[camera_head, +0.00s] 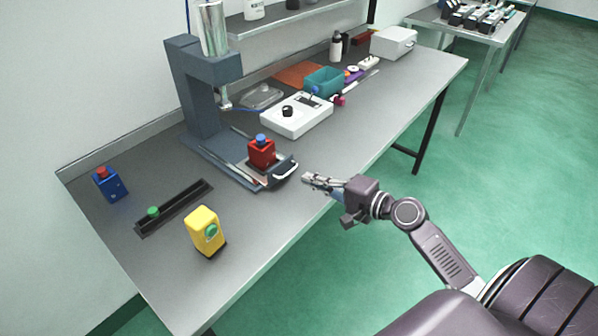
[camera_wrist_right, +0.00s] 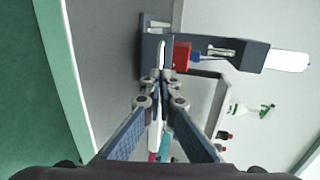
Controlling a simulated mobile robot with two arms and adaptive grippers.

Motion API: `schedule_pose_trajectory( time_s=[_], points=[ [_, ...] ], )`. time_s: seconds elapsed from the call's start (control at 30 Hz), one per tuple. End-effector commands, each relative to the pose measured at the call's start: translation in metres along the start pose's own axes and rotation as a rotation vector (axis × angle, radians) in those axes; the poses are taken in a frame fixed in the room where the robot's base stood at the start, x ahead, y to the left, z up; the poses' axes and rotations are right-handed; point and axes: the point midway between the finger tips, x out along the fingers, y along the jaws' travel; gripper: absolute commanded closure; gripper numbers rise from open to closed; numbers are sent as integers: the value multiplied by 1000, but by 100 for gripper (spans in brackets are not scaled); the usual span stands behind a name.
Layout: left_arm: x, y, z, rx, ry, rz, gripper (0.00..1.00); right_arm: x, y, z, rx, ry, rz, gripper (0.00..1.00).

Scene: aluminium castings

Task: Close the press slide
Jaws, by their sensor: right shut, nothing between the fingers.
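The press (camera_head: 188,90) is a dark blue-grey frame with a silver cylinder on top, standing on the bench at the left. Its slide (camera_head: 270,180) is pulled out toward the bench's front edge and has a white handle (camera_head: 286,170). A red block (camera_head: 262,155) with a blue top sits on the slide. My right gripper (camera_head: 307,178) is shut and empty, just right of the handle. In the right wrist view, the fingertips (camera_wrist_right: 161,76) point toward the slide and the red block (camera_wrist_right: 181,56). Whether they touch the handle cannot be told. My left gripper is not in view.
A white box with a black knob (camera_head: 296,116) and a teal bin (camera_head: 325,82) stand right of the press. A yellow block (camera_head: 206,231), a blue block (camera_head: 110,184) and a black slotted rail (camera_head: 174,207) are nearer on the bench (camera_head: 160,265).

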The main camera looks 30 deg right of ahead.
Motion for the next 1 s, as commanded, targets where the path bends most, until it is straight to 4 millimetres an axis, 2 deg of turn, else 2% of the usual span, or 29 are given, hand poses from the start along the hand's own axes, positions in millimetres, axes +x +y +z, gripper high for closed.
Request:
schedule_pose_trajectory(
  time_s=[0.1, 0.3, 0.83, 1.0],
  points=[
    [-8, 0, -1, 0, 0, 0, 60, 19, -4, 0, 1, 1, -2, 100],
    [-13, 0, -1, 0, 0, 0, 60, 39, -2, 0, 0, 1, -2, 100],
    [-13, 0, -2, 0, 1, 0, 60, 47, -1, 0, -1, 0, -1, 100],
    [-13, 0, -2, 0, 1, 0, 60, 70, -6, -1, 1, 1, -4, 100]
  ],
)
